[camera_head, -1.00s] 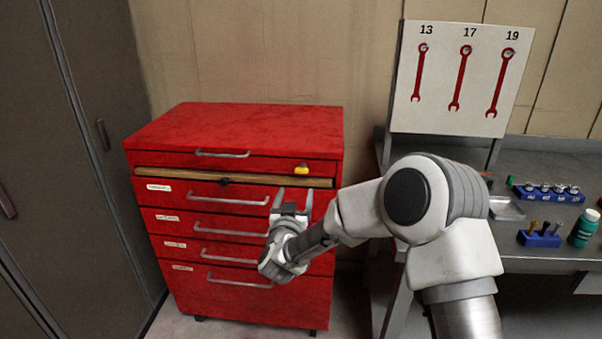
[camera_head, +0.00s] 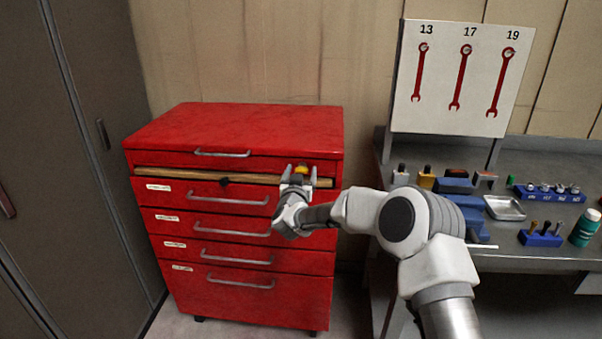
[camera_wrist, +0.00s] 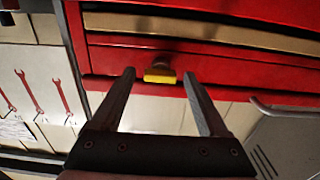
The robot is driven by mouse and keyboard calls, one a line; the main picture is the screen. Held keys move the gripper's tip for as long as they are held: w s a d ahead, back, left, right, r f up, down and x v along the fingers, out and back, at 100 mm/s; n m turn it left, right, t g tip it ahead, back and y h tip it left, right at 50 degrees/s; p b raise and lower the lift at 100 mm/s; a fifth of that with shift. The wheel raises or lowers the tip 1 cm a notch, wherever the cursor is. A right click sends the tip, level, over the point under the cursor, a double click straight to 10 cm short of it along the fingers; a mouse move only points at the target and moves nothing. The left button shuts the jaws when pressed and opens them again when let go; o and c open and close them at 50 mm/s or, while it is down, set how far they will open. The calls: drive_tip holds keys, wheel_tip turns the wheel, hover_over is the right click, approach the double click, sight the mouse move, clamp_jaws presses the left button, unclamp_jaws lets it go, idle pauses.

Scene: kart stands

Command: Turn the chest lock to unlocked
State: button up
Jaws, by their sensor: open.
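The red tool chest (camera_head: 235,128) stands against the wall, with a row of handled drawers. Its lock (camera_head: 302,168), a small yellow piece, sits at the upper right of the front. In the wrist view the lock (camera_wrist: 160,76) shows as a yellow bar lying across, with a dark round part above it. My gripper (camera_head: 299,177) is open in front of the lock. In the wrist view my gripper's fingers (camera_wrist: 159,74) stand one on each side of the yellow bar, with a gap at both sides. I cannot tell how deep the fingertips reach.
Drawer handles (camera_head: 228,200) stick out below and left of my gripper. A grey workbench (camera_head: 510,252) on the right holds sockets, small blue holders and a green bottle (camera_head: 584,228). A board with red wrenches (camera_head: 461,80) stands behind it. Dark cabinets (camera_head: 70,150) are at the left.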

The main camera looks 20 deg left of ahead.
clamp_jaws()
idle(0.4)
